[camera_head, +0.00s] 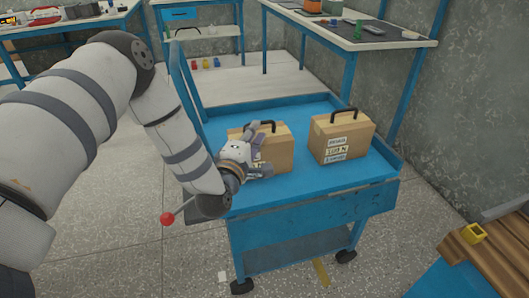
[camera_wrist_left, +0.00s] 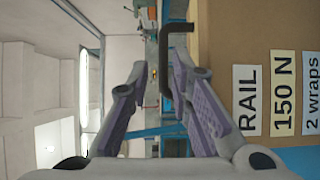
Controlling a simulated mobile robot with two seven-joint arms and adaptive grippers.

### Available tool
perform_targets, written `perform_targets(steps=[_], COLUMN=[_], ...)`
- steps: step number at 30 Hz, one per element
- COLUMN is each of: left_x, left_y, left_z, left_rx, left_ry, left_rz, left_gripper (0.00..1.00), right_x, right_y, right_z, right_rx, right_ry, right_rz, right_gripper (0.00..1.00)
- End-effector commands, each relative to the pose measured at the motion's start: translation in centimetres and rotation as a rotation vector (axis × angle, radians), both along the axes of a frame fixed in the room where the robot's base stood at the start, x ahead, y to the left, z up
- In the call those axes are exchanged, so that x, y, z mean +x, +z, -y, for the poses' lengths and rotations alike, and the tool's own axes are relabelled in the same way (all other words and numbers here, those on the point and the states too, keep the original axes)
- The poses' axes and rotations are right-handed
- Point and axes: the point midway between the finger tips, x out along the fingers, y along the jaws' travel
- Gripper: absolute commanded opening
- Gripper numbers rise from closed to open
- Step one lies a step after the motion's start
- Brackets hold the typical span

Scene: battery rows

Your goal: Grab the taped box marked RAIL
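A cardboard box (camera_head: 283,147) with a black handle stands on the left part of the blue cart (camera_head: 300,195). In the left wrist view the same box (camera_wrist_left: 230,30) appears turned sideways, with labels reading RAIL (camera_wrist_left: 247,96), 150 N and 2 wraps. My left gripper (camera_head: 262,149) is in front of this box and hides much of its front in the head view. In the wrist view the left gripper (camera_wrist_left: 158,68) is open, with the black handle (camera_wrist_left: 164,62) appearing between its fingertips; contact is not clear. My right gripper is not in view.
A second, similar box (camera_head: 350,142) with a black handle stands to the right on the cart; its small labels are hard to read. A raised blue rim (camera_head: 385,150) edges the cart. A workbench (camera_head: 345,38) stands behind, and a wooden slatted surface (camera_head: 485,250) is at lower right.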

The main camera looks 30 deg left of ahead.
Motion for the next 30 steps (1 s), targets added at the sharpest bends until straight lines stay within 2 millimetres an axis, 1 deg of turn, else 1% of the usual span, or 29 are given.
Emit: perform_targets(steps=[6, 10, 16, 17, 18, 19, 20, 26, 27, 30], left_x=[3.6, 5.0, 5.2, 5.2, 5.2, 5.2, 5.2, 5.2, 5.3, 5.3], left_y=[-0.4, -0.5, -0.3, -0.3, -0.4, -0.4, -0.4, -0.4, 0.1, 0.0], left_z=[-1.4, -1.8, -1.8, -1.8, -1.8, -1.8, -1.8, -1.8, -1.8, -1.8], left_rx=[0.003, 0.002, 0.001, 0.001, 0.001, 0.001, 0.001, 0.001, 0.002, 0.002], left_ry=[-0.001, -0.001, -0.001, -0.001, -0.001, -0.001, -0.001, -0.001, -0.001, -0.001], left_rz=[-0.001, -0.004, -0.003, -0.003, -0.003, -0.003, -0.003, -0.003, 0.009, 0.008], left_gripper=[0.20, 0.20, 0.20, 0.17, 0.08, 0.01, 0.00, 0.00, 0.00, 0.00], right_x=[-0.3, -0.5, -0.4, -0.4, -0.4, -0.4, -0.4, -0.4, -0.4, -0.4], right_y=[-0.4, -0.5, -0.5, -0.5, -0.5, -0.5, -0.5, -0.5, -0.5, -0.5], right_z=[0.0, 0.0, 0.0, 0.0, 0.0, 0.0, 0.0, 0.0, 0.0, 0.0], right_rx=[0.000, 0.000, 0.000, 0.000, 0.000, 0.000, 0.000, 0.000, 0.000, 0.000], right_ry=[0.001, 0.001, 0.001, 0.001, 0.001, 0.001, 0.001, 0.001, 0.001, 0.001], right_rz=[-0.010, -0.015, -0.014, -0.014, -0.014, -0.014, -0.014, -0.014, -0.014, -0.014], right_gripper=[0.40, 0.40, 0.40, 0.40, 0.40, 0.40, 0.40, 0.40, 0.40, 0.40])
